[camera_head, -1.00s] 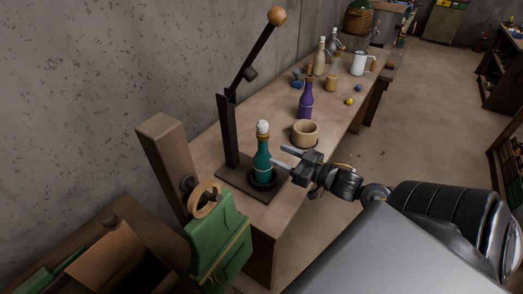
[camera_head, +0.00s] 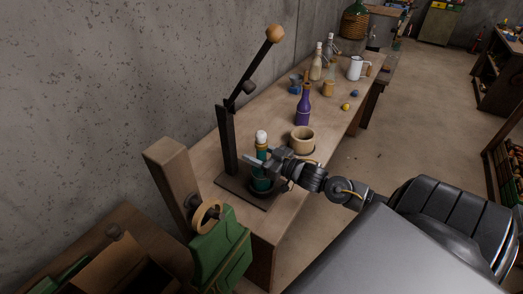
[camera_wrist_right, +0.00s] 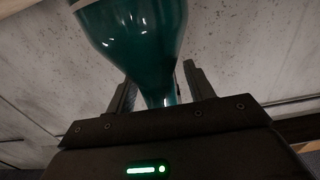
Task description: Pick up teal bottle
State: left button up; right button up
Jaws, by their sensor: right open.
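The teal bottle (camera_head: 262,184) with a white top stands upright on the dark base plate of a lever stand (camera_head: 228,140) in the head view. My right gripper (camera_head: 262,163) is at the bottle's neck, its fingers reaching in from the right and hiding part of the bottle. In the right wrist view the bottle (camera_wrist_right: 145,45) fills the upper middle, and its narrow neck lies between the two open fingers of my right gripper (camera_wrist_right: 157,85). I cannot tell whether a finger touches the glass. My left gripper does not show.
A wooden bowl (camera_head: 302,138) stands close behind my right gripper. A purple bottle (camera_head: 303,106), a white jug (camera_head: 356,68) and other bottles stand farther along the bench (camera_head: 330,113). A green container (camera_head: 218,255) and a wooden post (camera_head: 170,180) are at the near left.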

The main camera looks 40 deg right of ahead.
jog(key=shift+w, duration=0.1)
jog(key=c, duration=1.1)
grip_shut()
jog(key=shift+r, duration=0.1)
dwell(0.4)
